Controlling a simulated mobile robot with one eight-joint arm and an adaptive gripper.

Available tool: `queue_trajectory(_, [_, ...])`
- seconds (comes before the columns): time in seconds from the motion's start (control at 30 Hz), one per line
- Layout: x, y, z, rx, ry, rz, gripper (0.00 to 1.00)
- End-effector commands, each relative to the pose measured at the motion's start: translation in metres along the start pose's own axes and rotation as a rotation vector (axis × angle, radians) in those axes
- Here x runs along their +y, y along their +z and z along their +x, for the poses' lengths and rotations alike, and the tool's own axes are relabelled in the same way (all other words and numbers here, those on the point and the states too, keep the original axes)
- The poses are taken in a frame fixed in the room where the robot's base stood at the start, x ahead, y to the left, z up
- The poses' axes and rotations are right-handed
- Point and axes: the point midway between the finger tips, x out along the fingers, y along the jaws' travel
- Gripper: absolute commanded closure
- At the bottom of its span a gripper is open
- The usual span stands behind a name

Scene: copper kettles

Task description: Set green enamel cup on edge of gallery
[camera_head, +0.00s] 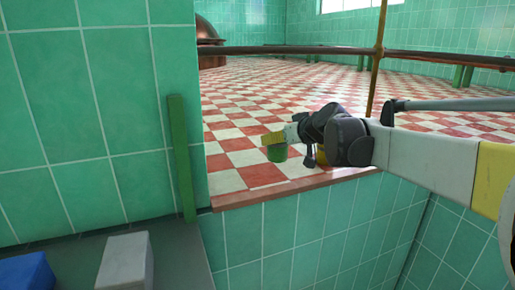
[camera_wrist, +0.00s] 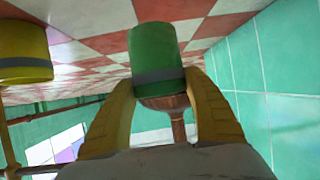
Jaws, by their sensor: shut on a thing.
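The green enamel cup (camera_head: 277,153) is at the near end of the red-and-white checkered gallery floor (camera_head: 228,178), close to its edge. My gripper (camera_head: 273,140) is shut on this cup. In the wrist view the green cup (camera_wrist: 157,45), with a grey band, sits between the two yellow fingers of my gripper (camera_wrist: 160,82). That view is turned over, with the floor at the top. The cup is on or just above the floor; I cannot tell whether it touches. My gripper hides part of the cup in the head view.
A yellow cup (camera_wrist: 25,50) stands beside the green one; my wrist partly hides it in the head view (camera_head: 321,157). A pipe rail (camera_head: 310,50) with a post (camera_head: 376,60) crosses the gallery. A green-tiled wall (camera_head: 90,110) and green upright (camera_head: 182,158) stand left. A copper kettle (camera_head: 207,35) is far back.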

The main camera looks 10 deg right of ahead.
Motion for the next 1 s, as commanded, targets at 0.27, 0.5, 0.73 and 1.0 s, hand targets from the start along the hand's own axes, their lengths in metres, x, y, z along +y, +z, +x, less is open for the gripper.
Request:
queue_trajectory(0.27, [-0.007,0.013,0.022,0.000,0.001,0.001,0.73])
queue_trajectory(0.5, [-0.007,0.038,0.033,0.001,0.002,0.001,0.73])
queue_trajectory(0.73, [-0.007,0.040,0.034,0.001,0.001,0.001,0.73])
queue_trajectory(1.0, [-0.007,0.042,0.035,0.000,0.001,0.001,0.20])
